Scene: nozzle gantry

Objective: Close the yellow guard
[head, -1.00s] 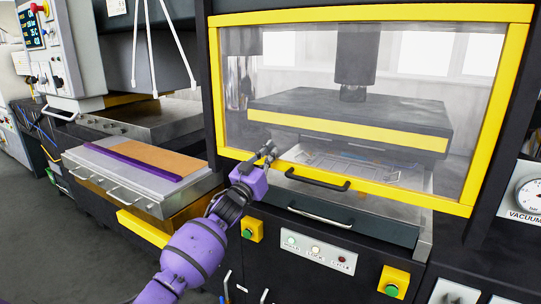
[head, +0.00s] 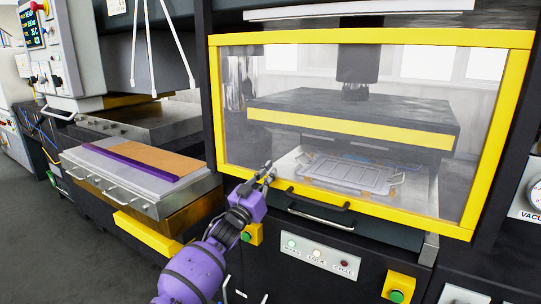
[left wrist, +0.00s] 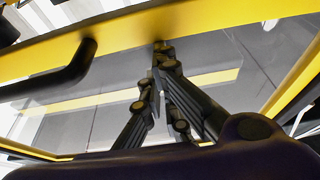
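The yellow guard (head: 370,37) is a clear pane in a yellow frame on the front of the press. It hangs low over the opening, its bottom bar just above the drawer-like front with a metal handle. A black bar handle (head: 318,199) is fixed to the bottom bar; it also shows in the left wrist view (left wrist: 62,76). My left gripper (head: 268,172) is at the bottom bar, left of the handle. In the left wrist view its fingertips (left wrist: 161,55) come together at the yellow bar, apart from the handle; contact is unclear. My right gripper is out of view.
Behind the pane, a grey moulded part (head: 345,172) lies under the press plate (head: 350,115). Below are a lamp panel (head: 318,256) and green buttons on yellow boxes (head: 398,287). A metal platform (head: 145,185) with an orange board juts out at left.

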